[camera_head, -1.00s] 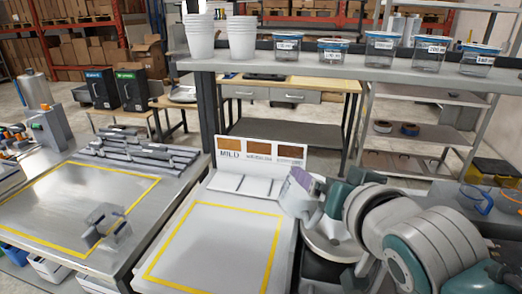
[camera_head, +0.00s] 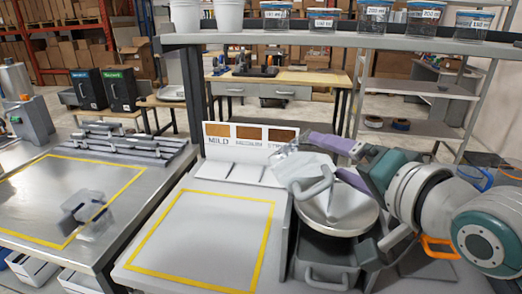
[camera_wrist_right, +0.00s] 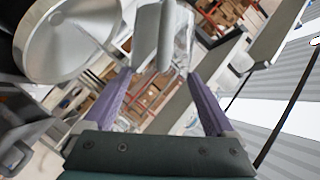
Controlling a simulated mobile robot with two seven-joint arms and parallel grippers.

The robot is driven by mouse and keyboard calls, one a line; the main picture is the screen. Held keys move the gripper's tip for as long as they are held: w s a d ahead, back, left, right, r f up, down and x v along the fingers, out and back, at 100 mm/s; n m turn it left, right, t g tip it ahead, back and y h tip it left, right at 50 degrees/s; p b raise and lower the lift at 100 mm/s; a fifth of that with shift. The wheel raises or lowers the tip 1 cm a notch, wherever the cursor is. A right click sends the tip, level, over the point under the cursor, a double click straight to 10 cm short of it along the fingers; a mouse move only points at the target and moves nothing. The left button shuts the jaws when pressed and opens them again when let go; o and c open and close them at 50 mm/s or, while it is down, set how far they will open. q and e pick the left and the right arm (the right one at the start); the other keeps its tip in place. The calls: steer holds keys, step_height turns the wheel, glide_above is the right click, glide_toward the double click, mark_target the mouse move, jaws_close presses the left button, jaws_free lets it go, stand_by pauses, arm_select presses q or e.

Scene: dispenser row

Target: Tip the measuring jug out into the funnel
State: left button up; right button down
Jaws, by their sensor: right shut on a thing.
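The measuring jug (camera_head: 297,163) is clear with a grey handle (camera_head: 316,187). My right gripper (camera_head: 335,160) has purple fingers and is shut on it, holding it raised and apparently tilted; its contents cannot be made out. The funnel (camera_head: 338,222) is a wide, round, light grey dish just below and beside the jug, partly covered by it in the head view. In the right wrist view the jug (camera_wrist_right: 181,42) shows beyond the purple fingers (camera_wrist_right: 157,95), and the funnel (camera_wrist_right: 70,45) is at upper left. My left gripper is not in view.
A dark bin (camera_head: 328,272) sits below the funnel. A sign board (camera_head: 250,146) stands behind the yellow-marked white tabletop (camera_head: 205,235), which is clear. A shelf (camera_head: 400,42) with lidded tubs crosses above.

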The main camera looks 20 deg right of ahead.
steer(key=shift+s+d+f+m+t+y+b, duration=0.2)
steer(key=shift+d+f+m+t+b, duration=0.4)
steer(key=shift+m+b, duration=1.2)
steer(key=shift+s+d+f+m+t+y+b, duration=0.15)
steer(key=shift+s+d+f+m+t+b, duration=0.2)
steer(key=shift+d+m+t+b, duration=1.3)
steer(key=shift+s+d+f+m+g+y+b, duration=0.2)
steer(key=shift+f+m+b, duration=0.65)
steer(key=shift+b, duration=1.75)
steer(key=shift+w+a+r+m, duration=0.1)
steer(key=shift+r+m, duration=0.2)
